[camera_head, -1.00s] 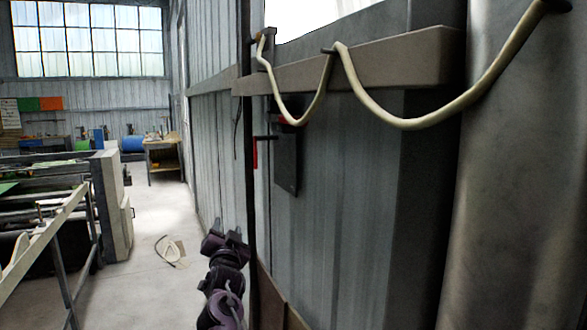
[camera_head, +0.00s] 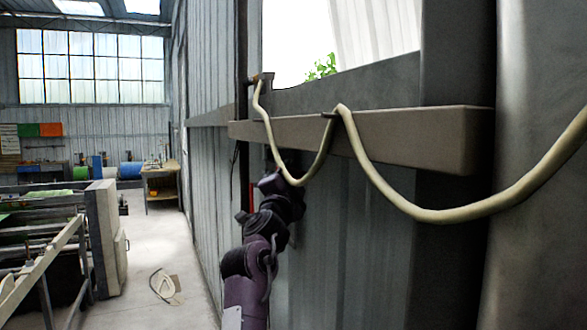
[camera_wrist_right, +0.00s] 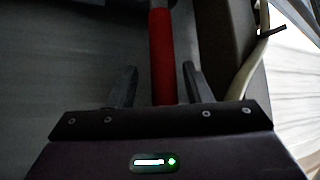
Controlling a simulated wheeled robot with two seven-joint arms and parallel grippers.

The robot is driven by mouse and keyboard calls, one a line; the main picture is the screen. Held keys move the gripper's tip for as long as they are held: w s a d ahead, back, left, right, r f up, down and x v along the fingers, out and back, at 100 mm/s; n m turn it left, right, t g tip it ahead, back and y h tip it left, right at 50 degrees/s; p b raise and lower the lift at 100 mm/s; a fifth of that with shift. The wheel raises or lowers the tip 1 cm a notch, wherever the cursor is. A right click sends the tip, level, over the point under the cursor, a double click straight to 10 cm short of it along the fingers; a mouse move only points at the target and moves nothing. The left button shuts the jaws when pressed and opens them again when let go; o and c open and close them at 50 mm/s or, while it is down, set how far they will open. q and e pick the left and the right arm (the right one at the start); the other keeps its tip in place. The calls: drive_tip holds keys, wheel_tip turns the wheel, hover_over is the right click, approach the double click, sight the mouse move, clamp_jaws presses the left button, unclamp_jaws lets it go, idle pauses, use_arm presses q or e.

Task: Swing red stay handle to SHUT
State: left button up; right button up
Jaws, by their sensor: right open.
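The red stay handle (camera_wrist_right: 162,55) shows in the right wrist view as a red bar running up from between the fingers of my right gripper (camera_wrist_right: 160,85). The two dark fingers are spread, one on each side of the bar, with a gap on both sides. In the head view a small part of the red handle (camera_head: 252,196) shows beside the dark upright, left of my right arm. My right gripper (camera_head: 272,176) is at the wall there, just below the beam; its fingers are hard to make out. My left gripper is not in view.
A grey-brown beam (camera_head: 400,135) runs along the wall above my right gripper. A cream hose (camera_head: 440,213) hangs in loops over it, close to the gripper. A large grey cylinder (camera_head: 540,260) stands at the right. A machine frame (camera_head: 105,235) stands left; the floor between is mostly clear.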

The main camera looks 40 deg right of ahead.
drive_tip(key=shift+w+d, duration=0.45)
drive_tip(key=shift+d, duration=0.15)
drive_tip(key=shift+s+a+r, duration=0.3)
drive_tip(key=shift+a, duration=0.05)
drive_tip(key=shift+s+a+r, duration=0.15)
drive_tip(key=shift+s+a, duration=0.1)
drive_tip(key=shift+a, duration=0.05)
drive_tip(key=c, duration=0.5)
drive_tip(key=shift+d, duration=0.1)
drive_tip(key=shift+c, duration=1.2)
drive_tip(key=shift+w, duration=0.1)
drive_tip(key=shift+c, duration=1.1)
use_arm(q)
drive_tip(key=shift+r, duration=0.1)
use_arm(e)
clamp_jaws()
